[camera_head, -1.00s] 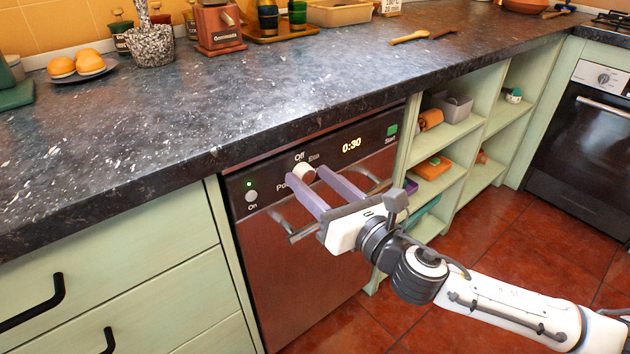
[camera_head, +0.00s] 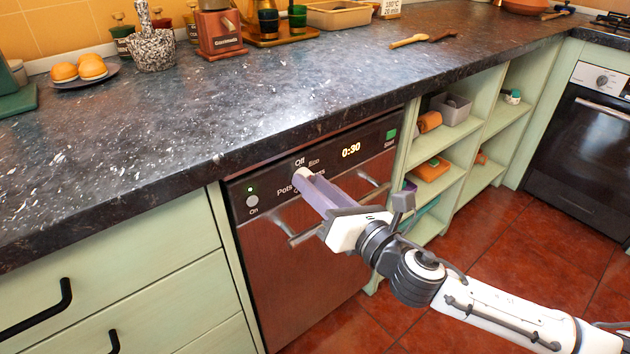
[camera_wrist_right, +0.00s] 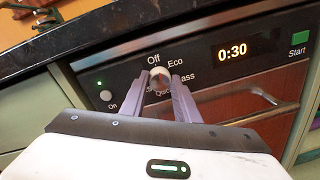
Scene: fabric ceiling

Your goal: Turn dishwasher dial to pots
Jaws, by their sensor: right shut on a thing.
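The dishwasher (camera_head: 300,260) has a dark control panel with a white dial near its left part. The dial (camera_head: 302,175) is ringed by the words Off, Eco, Pots and others partly hidden by my fingers. My right gripper (camera_head: 308,180) reaches the panel from the right and is shut on the dial. In the right wrist view the two purple fingers stand on either side of the dial (camera_wrist_right: 160,76), below the word Off. Which label the dial points at cannot be told. My left gripper is out of view.
The panel also has an On button (camera_head: 252,201) with a green light, a 0:30 display (camera_head: 351,150) and a green Start button (camera_head: 391,134). The dishwasher handle (camera_head: 372,190) lies just below. The countertop (camera_head: 250,110) overhangs the panel.

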